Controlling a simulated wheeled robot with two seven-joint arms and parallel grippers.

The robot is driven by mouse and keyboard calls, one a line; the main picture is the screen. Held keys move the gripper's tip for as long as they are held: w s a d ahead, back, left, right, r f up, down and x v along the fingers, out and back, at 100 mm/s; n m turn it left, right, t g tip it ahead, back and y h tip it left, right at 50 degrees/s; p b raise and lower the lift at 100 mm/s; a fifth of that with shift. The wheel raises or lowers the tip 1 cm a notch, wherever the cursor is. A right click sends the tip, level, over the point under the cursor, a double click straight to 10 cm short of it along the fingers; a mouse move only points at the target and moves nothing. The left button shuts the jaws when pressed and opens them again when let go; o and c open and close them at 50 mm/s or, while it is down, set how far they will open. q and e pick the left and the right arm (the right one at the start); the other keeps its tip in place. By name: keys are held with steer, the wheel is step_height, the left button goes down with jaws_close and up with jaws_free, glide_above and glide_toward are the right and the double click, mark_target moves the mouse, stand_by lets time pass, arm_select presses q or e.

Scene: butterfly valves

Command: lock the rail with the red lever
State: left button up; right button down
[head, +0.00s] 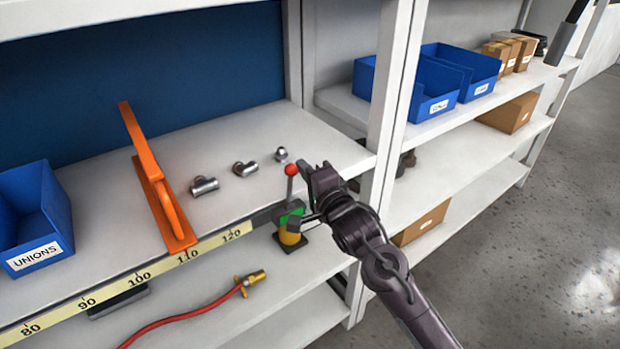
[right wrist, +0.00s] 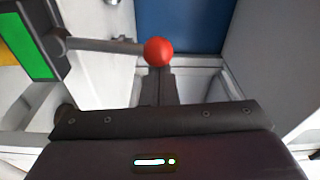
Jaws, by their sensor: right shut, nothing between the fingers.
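The red lever is a grey rod with a red ball knob (head: 290,170). It stands up from a small block with a green face (head: 291,212) at the right end of the yellow scale rail (head: 160,268). The right wrist view shows the red knob (right wrist: 159,52) just beyond my fingertips, its rod running left to the green face (right wrist: 25,45). My right gripper (head: 307,173) is beside the knob, on its right. Its fingers (right wrist: 158,85) are together and empty. Whether they touch the knob, I cannot tell. My left gripper is out of view.
An orange piece (head: 157,190) stands across the shelf near mark 110. Several metal fittings (head: 204,186) lie behind the rail. A blue UNIONS bin (head: 37,222) is at left. A white shelf post (head: 388,100) rises behind my right arm. A red hose (head: 190,317) lies below.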

mark_target(287, 170)
steer(key=shift+s+a+r+n, duration=0.3)
steer(key=shift+s+a+n, duration=0.5)
steer(key=shift+n, duration=0.2)
steer(key=shift+a+f+n, duration=0.1)
steer(key=shift+a+n, duration=0.3)
steer(key=shift+n, duration=0.3)
steer(key=shift+s+a+n+y, duration=0.2)
steer(key=shift+a+n+y, duration=0.15)
steer(key=shift+n, duration=0.25)
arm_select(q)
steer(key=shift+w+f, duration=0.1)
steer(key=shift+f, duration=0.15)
arm_select(e)
steer(key=shift+s+a, duration=0.4)
steer(key=shift+a, duration=0.05)
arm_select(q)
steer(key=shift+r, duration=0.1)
